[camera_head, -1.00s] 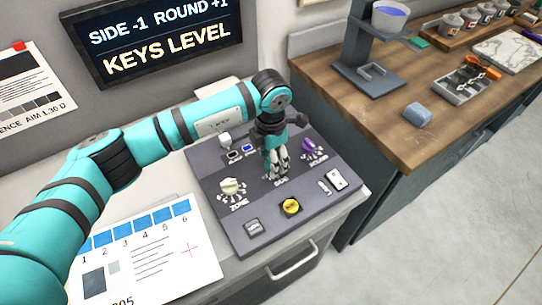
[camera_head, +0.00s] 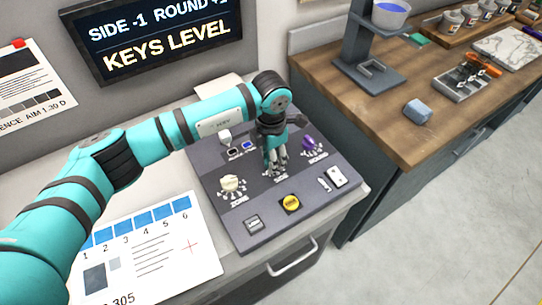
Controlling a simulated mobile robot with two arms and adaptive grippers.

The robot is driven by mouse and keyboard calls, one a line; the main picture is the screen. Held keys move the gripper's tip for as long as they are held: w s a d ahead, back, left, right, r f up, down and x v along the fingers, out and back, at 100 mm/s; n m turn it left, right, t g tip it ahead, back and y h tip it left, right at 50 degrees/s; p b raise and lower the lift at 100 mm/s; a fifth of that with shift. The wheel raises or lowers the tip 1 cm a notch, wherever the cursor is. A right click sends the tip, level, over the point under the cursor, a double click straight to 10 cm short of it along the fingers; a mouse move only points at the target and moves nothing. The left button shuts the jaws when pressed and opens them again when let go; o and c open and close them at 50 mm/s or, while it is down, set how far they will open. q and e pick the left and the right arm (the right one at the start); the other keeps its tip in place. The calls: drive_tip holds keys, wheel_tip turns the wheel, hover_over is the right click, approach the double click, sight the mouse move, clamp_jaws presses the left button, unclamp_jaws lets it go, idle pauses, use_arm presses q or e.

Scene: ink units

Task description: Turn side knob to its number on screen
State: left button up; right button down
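The dark screen (camera_head: 155,35) at the upper left reads "SIDE -1", "ROUND +1" and "KEYS LEVEL". The grey control panel (camera_head: 225,218) sits on the white cabinet top. My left gripper (camera_head: 277,172) points down onto the panel at the spot labelled SIDE. Its fingers cover the side knob, so the knob and its pointer are hidden. I cannot tell how tightly the fingers are closed. A cream knob labelled ZONE (camera_head: 232,184) is to the left and a purple ROUND knob (camera_head: 310,144) to the right. My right gripper is not in view.
The panel also has a yellow button (camera_head: 290,203), a grey switch (camera_head: 254,223) and a white rocker (camera_head: 338,176). A numbered card (camera_head: 150,255) lies left of the panel.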

use_arm(q)
drive_tip(key=shift+f+n+b, duration=0.1)
drive_tip(key=shift+n+b, duration=1.25)
drive_tip(key=shift+n, duration=0.15)
drive_tip(key=shift+n+b, duration=0.75)
drive_tip(key=shift+n, duration=0.45)
drive_tip(key=o, duration=1.2)
drive_tip(key=shift+c, duration=0.2)
drive_tip(key=shift+r, duration=0.35)
wheel_tip(320, 180, up, 12)
drive_tip(key=shift+f, duration=0.2)
